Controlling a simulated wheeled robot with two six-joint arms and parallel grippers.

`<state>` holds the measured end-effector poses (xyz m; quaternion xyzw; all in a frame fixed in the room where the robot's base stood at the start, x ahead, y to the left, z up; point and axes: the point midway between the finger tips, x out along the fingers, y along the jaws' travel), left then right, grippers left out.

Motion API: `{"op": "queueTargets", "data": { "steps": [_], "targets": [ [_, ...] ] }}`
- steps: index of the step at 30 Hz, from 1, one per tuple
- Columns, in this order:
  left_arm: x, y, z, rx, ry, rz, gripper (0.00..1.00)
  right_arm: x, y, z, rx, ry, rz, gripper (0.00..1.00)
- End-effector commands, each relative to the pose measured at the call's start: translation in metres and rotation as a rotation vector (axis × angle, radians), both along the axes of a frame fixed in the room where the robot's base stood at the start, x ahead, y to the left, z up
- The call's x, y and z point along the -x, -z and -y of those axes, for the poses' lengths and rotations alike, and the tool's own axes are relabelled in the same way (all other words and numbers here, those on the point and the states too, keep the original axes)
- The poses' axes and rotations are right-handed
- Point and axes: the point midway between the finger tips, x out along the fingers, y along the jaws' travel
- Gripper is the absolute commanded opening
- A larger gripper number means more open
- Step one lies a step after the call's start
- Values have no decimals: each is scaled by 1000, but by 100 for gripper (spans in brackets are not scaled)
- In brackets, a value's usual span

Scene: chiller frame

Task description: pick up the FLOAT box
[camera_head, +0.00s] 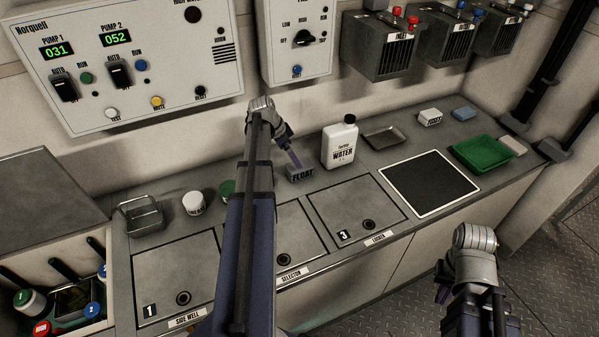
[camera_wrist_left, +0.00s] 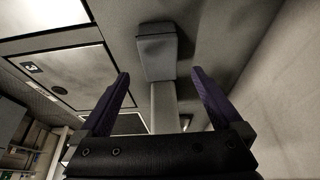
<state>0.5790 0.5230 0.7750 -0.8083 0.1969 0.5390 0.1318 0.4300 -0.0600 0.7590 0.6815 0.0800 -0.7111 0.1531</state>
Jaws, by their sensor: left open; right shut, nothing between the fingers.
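The FLOAT box (camera_head: 301,174) is a small dark grey block with black lettering, standing on the counter behind panel 3. My left gripper (camera_head: 291,157) reaches down just above and beside it in the head view. In the left wrist view the purple fingers (camera_wrist_left: 162,88) are spread with nothing between them that I can see gripped. A grey block (camera_wrist_left: 158,52), which looks like the FLOAT box, lies just beyond the fingertips. Contact cannot be told. My right gripper (camera_head: 443,285) is shut and empty in front of the counter at the lower right.
A white water bottle (camera_head: 339,146) stands close right of the box. A grey tray (camera_head: 384,137), a FUSES box (camera_head: 430,117) and a green tray (camera_head: 483,153) lie farther right. Panel 3 (camera_head: 355,212) is clear.

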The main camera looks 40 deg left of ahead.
Motion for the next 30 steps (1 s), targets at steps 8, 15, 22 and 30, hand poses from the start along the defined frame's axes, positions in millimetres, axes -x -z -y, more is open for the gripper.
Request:
{"op": "queueTargets", "data": {
  "steps": [8,15,22,30],
  "targets": [
    [-8,24,4,0,0,-1,100,0,24,0,0,0,0,0],
    [-9,26,5,0,0,-1,100,0,26,0,0,0,0,0],
    [-16,47,9,0,0,-2,100,0,47,0,0,0,0,0],
    [-26,73,14,-1,0,-2,100,0,72,0,0,0,0,0]
  ]
}}
